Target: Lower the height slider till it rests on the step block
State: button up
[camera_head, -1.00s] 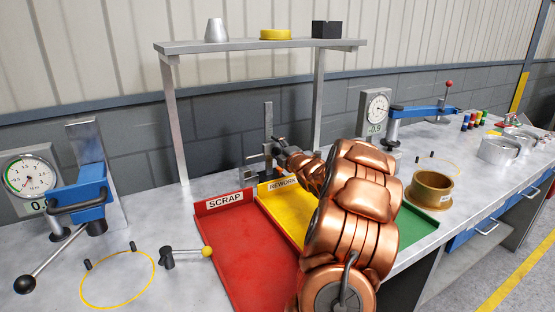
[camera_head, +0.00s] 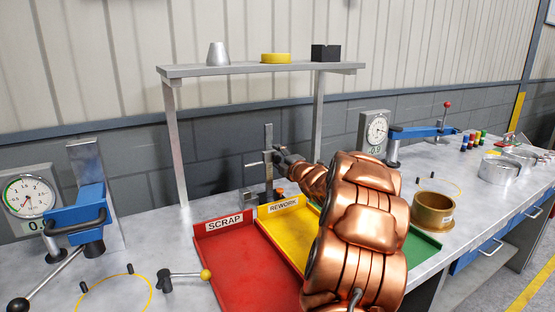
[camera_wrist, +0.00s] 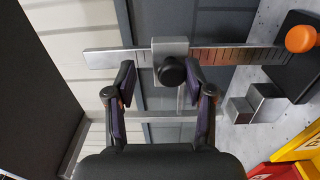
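The height gauge has a graduated upright mast (camera_head: 268,140), which lies sideways in the wrist view (camera_wrist: 225,55). Its metal slider (camera_wrist: 168,47) with a round black knob (camera_wrist: 171,71) sits partway along the mast. The grey metal step block (camera_wrist: 262,101) stands beside the gauge's dark base (camera_wrist: 300,78); a visible gap separates the slider from the block. My gripper (camera_wrist: 162,78) is open, its fingers on either side of the knob; the right finger is closer to it. In the head view my gripper (camera_head: 281,156) is at the mast, and its fingertips are hard to make out.
A red SCRAP tray (camera_head: 235,262) and yellow REWORK tray (camera_head: 283,229) lie in front of the gauge. A green tray (camera_head: 421,246) and a brass ring (camera_head: 432,208) are at right. A shelf (camera_head: 235,70) stands over the bench, with posts beside the gauge.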

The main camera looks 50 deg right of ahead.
jog(key=b+v, duration=0.2)
jog(key=v, duration=0.6)
dwell(0.8)
jog(key=shift+a+f+b, duration=0.1)
jog(key=shift+f+b, duration=0.05)
jog(key=shift+b, duration=0.45)
jog(key=shift+w+p, duration=0.1)
jog(key=shift+p, duration=0.45)
jog(key=p+x, duration=0.2)
jog(key=p, duration=0.2)
jog(key=p+x, duration=0.3)
jog(key=p, duration=0.2)
jog(key=p+x, duration=0.2)
jog(key=p, duration=0.2)
jog(key=shift+w+d+f, duration=0.25)
jog(key=shift+f, duration=0.05)
jog(key=shift+w+d+f+p, duration=0.15)
jog(key=shift+w+d+p, duration=0.05)
jog(key=shift+w+p, duration=0.3)
jog(key=shift+w, duration=0.1)
jog(key=shift+c, duration=0.4)
